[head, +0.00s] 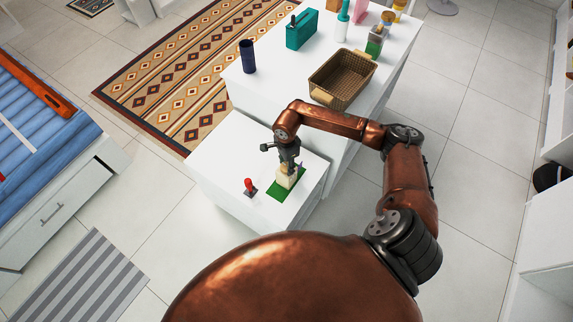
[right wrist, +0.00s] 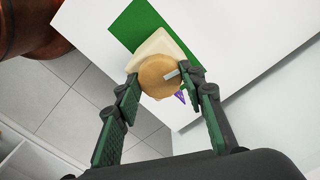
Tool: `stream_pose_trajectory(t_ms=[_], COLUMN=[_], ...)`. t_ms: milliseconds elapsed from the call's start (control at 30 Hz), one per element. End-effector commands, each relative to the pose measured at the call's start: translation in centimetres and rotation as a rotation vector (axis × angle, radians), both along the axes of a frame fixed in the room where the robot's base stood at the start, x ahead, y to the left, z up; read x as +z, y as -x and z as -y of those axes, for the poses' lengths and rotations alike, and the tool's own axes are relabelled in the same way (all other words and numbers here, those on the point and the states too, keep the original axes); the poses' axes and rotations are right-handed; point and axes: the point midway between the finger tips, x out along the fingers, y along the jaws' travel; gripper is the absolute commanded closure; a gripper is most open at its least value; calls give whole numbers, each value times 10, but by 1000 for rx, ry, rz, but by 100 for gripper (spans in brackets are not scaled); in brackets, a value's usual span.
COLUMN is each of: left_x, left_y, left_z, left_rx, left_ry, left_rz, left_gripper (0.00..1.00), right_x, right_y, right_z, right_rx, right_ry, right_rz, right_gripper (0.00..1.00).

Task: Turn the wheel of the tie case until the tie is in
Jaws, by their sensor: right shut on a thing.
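The tie case (head: 285,182) is a small cream block on a green mat (head: 295,187) on the lower white cabinet. In the right wrist view the case (right wrist: 160,45) shows behind its round wooden wheel (right wrist: 155,77), which has a short grey peg. A small bit of purple, apparently the tie (right wrist: 181,97), shows beside the wheel; the rest is hidden. My right gripper (head: 288,165) points down onto the case. In the right wrist view its fingers (right wrist: 164,82) are shut on the wheel from both sides. My left gripper is out of view.
A red-topped object (head: 249,186) stands left of the mat. On the higher white counter are a wicker basket (head: 341,80), a dark blue cylinder (head: 247,57), a teal box (head: 300,32) and several bottles.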

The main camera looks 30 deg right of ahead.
Motion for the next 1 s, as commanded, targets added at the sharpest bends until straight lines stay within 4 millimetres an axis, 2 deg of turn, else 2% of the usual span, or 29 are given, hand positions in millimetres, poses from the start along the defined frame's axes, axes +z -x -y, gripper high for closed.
stream_pose_trajectory(t_ms=[1000], left_x=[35], left_y=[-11], left_z=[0], left_rx=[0], left_ry=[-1], left_rz=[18], left_gripper=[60], right_x=[2], right_y=[0], right_z=[-1], right_rx=[-966], right_ry=[-2], right_rz=[2], right_gripper=[87])
